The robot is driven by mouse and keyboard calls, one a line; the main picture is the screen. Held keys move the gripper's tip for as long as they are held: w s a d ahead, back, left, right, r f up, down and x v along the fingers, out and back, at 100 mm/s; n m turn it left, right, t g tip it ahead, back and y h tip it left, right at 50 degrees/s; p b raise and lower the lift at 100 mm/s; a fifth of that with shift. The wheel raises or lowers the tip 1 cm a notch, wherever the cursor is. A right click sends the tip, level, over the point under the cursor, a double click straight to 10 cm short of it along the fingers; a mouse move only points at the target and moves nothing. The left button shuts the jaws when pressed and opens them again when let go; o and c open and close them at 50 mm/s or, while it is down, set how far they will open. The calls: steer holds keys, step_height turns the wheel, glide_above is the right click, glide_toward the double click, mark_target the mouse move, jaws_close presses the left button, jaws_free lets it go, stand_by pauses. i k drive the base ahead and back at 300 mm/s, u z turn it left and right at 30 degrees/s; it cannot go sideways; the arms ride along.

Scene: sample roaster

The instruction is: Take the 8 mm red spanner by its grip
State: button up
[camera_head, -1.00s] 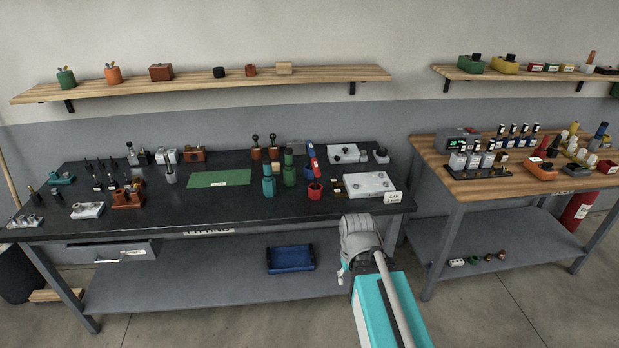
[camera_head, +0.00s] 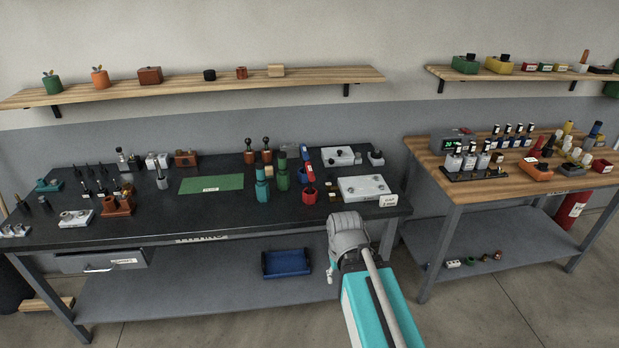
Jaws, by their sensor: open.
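A red upright tool (camera_head: 309,173) with a pale label stands toward the right of the black bench, above a red round holder (camera_head: 309,196). It looks like the red spanner, but its size marking is too small to read. A blue piece (camera_head: 304,152) shows directly above or behind it; I cannot tell whether they are joined. My arm reaches in from the lower right, its grey joint in front of the bench's front right edge, well short of the red tool. I cannot make out my gripper's fingers in this view.
Teal (camera_head: 262,185) and green (camera_head: 282,172) upright items stand close left of the red tool. A white plate (camera_head: 364,189) lies to its right. A green mat (camera_head: 212,184) lies further left. A second, wood-topped bench (camera_head: 440,170) stands at the right. A blue tray (camera_head: 287,263) sits on the lower shelf.

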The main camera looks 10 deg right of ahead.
mark_target(308, 168)
steer(key=i, duration=0.9)
